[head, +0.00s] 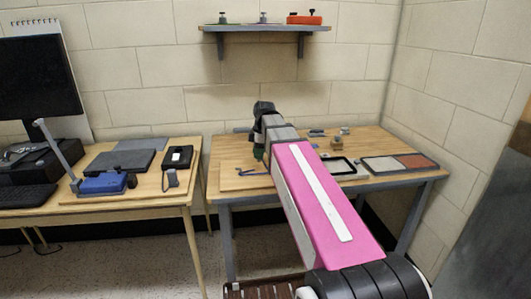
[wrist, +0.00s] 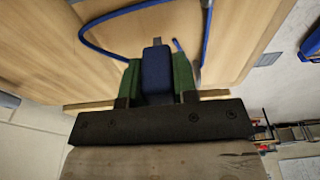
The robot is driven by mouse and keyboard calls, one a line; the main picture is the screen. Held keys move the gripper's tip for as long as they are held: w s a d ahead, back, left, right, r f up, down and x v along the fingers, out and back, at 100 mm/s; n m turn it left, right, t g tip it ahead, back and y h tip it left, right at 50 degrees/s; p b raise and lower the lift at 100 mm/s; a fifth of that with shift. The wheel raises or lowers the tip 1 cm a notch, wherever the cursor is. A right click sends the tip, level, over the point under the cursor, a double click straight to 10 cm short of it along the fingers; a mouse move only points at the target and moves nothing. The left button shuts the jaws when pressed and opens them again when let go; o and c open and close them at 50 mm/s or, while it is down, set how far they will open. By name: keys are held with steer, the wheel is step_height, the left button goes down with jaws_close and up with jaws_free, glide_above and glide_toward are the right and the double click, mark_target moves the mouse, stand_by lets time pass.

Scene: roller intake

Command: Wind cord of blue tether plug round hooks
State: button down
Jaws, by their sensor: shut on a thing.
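The blue tether plug (wrist: 157,72) is a dark blue block between the green fingers of my gripper (wrist: 157,85) in the wrist view. My gripper is shut on it, above a light wooden board. A blue cord (wrist: 84,38) curves round to the left of the plug and up to the top edge. A blue strand (wrist: 207,38) also runs down on the right. In the head view my gripper (head: 259,154) is over the left part of the right-hand table, with small blue pieces (head: 249,172) on the board by it. I cannot make out the hooks clearly.
The right-hand table (head: 228,150) also holds a black-framed tray (head: 355,175), a grey and brown pad (head: 380,168) and small parts. The left table carries a blue clamp-like device (head: 102,184) and a black meter (head: 178,157). A shelf (head: 262,28) hangs above.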

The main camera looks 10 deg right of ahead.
steer(key=a, duration=0.8)
steer(key=a, duration=0.1)
steer(key=s+a, duration=0.1)
steer(key=a, duration=0.2)
steer(key=shift+s+a, duration=0.35)
steer(key=shift+s, duration=0.05)
steer(key=shift+s, duration=0.15)
steer(key=shift+s+a, duration=0.3)
steer(key=shift+s, duration=0.7)
steer(key=shift+s+a, duration=0.3)
steer(key=shift+s, duration=0.65)
